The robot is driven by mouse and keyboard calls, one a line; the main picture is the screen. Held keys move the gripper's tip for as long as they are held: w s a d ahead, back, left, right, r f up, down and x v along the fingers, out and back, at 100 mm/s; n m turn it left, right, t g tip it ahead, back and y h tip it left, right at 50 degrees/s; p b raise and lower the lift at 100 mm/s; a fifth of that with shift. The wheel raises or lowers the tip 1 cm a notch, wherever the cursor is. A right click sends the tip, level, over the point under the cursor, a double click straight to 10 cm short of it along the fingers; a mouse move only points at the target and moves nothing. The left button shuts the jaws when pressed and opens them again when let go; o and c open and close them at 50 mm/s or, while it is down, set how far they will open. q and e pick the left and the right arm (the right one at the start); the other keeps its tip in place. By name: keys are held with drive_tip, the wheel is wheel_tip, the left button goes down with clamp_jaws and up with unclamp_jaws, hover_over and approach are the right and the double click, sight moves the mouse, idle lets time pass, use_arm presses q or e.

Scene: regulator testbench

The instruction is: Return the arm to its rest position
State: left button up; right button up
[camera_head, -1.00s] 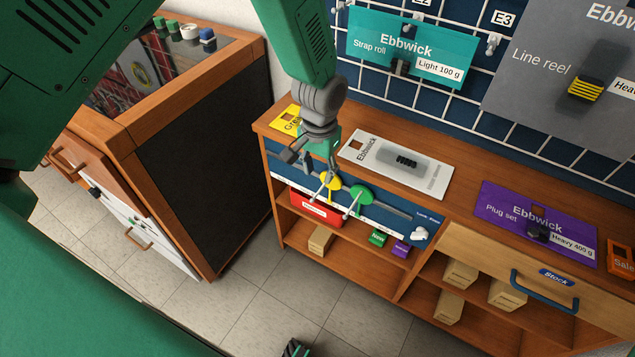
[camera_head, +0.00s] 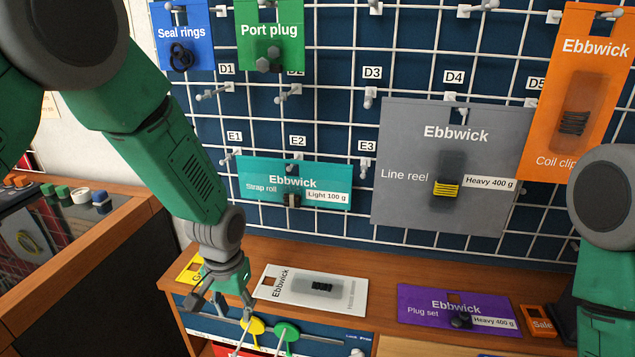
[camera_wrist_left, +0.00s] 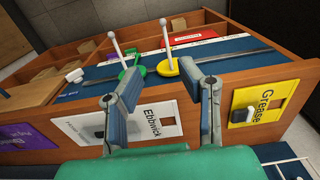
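My left gripper (camera_head: 220,299) hangs over the left end of the wooden shelf unit, by the yellow lever (camera_head: 252,327) and the green lever (camera_head: 286,333). In the left wrist view its two fingers (camera_wrist_left: 164,88) stand apart with nothing between them. The yellow lever (camera_wrist_left: 180,66) and green lever (camera_wrist_left: 130,76) show beyond the fingers; I cannot tell whether a finger touches them. My right arm (camera_head: 606,240) comes down at the right edge of the head view; its gripper is out of view.
On the shelf top lie a white Ebbwick card (camera_head: 312,289), a purple Plug set card (camera_head: 455,310) and a yellow Grease card (camera_wrist_left: 264,104). A wire grid panel behind holds hanging packs, including the grey Line reel (camera_head: 450,165). A dark-sided cabinet (camera_head: 105,310) stands at left.

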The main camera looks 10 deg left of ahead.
use_arm(q)
drive_tip(key=s+a+f, duration=0.2)
drive_tip(key=s+f, duration=0.9)
drive_tip(key=s, duration=0.2)
drive_tip(key=s+a+f, duration=0.1)
drive_tip(key=s+a, duration=0.1)
drive_tip(key=s, duration=0.5)
drive_tip(key=s+a+f, duration=0.1)
drive_tip(key=s, duration=0.7)
drive_tip(key=shift+a+t, duration=0.3)
drive_tip(key=shift+a, duration=0.05)
drive_tip(key=shift+f, duration=0.15)
drive_tip(key=shift+w+a+f, duration=0.1)
drive_tip(key=shift+w+a, duration=0.05)
drive_tip(key=shift+a, duration=0.15)
drive_tip(key=shift+d, duration=0.25)
drive_tip(key=shift+a, duration=0.15)
